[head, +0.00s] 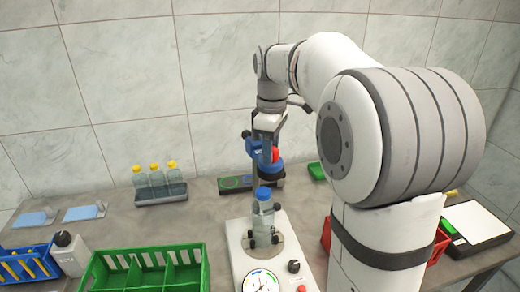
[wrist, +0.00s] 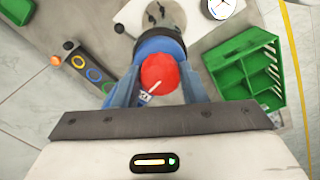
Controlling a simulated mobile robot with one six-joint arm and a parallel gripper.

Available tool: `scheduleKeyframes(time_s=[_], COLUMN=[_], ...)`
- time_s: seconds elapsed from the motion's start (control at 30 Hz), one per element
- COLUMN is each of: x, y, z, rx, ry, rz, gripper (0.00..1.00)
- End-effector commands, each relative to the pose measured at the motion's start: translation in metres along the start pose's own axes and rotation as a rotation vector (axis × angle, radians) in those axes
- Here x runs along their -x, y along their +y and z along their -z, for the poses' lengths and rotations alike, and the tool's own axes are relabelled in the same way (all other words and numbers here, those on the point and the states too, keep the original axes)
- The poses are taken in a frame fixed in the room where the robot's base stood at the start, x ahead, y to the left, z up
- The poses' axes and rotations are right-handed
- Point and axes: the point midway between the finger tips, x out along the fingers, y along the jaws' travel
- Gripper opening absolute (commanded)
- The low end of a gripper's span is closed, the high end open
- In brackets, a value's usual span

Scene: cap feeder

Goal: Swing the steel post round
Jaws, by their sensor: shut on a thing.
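The steel post (head: 254,186) stands upright at the back of a white machine, behind a clear bottle with a blue cap (head: 263,194). A blue head (head: 268,172) with a red top (head: 276,155) is beside the post, above and behind the bottle. My gripper (head: 267,148) points down and is shut on this head. In the wrist view the red top (wrist: 160,73) sits between my fingers, with the blue body (wrist: 158,43) around it. My gripper hides part of the head, and I cannot see exactly where the fingers touch.
The white machine (head: 236,250) has a dial (head: 262,282) in front. A green divided crate (head: 205,270) is left of it, a red bin (head: 326,234) right. Yellow-capped bottles (head: 154,180) stand in a tray behind. A dark panel with coloured rings (head: 222,185) lies behind the post.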

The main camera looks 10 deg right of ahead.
Motion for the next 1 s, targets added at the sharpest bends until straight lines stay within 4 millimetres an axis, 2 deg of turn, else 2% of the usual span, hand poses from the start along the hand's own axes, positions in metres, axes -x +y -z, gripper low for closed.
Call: scheduleKeyframes(time_s=[0.47, 0.8, 1.0], x=[0.000, 0.002, 0.000], y=[0.004, 0.019, 0.024], z=[-0.004, -0.014, -0.017], rx=[0.066, 0.267, 0.328], ry=[0.001, 0.001, 0.001], rz=[0.000, 0.000, -0.001], gripper=[0.18, 0.18, 0.18])
